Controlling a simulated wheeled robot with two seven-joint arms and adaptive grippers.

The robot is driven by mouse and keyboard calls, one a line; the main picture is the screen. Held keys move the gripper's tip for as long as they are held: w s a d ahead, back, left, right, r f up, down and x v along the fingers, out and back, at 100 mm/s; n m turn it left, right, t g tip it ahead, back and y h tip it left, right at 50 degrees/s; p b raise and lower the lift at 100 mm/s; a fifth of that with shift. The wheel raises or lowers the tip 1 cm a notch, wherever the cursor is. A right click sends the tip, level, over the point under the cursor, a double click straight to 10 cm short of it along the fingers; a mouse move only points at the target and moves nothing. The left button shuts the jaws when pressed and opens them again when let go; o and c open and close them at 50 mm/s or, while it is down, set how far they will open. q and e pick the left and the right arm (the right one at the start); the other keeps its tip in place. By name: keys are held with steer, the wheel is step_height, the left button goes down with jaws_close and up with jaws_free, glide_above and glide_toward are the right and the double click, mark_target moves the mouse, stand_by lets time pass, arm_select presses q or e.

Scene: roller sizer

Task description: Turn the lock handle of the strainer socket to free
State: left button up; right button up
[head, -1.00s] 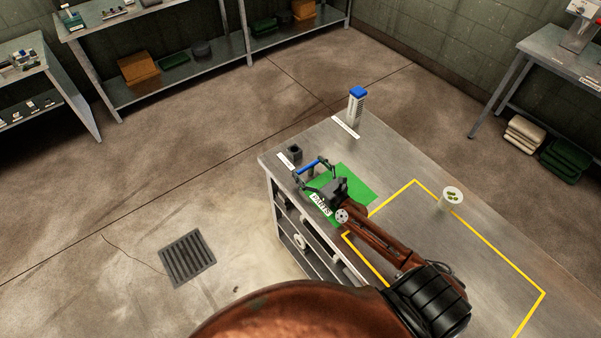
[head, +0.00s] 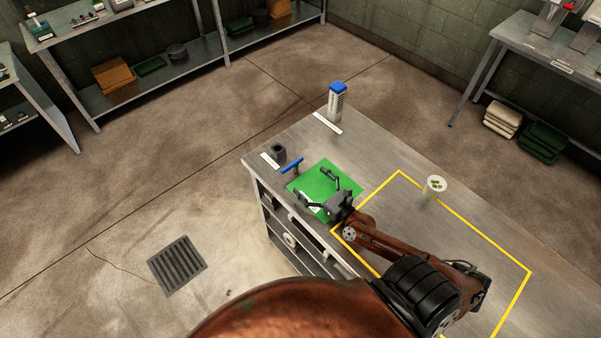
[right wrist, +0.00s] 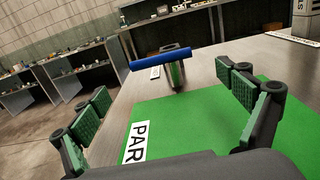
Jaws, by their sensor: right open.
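The strainer socket (head: 278,152) is a dark cup-like piece near the far left corner of the steel workbench. A blue bar, the lock handle (head: 292,165), lies level on a short post close in front of it. In the right wrist view the blue handle (right wrist: 160,57) crosses in front of the grey cylinder and partly hides it. My right gripper (head: 316,183) is open and empty over the green mat, with its fingers pointing toward the handle and a gap between them and it. My left gripper is not in view.
The green mat (head: 345,180) carries a white label, partly covered by my gripper. A blue-topped tower (head: 337,102) stands at the bench's far corner. A white cup (head: 436,186) with green pieces stands on the right by the yellow outline. Bench drawers face the floor drain.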

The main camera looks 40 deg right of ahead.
steer(key=shift+s+d, duration=0.1)
steer(key=shift+s, duration=1.05)
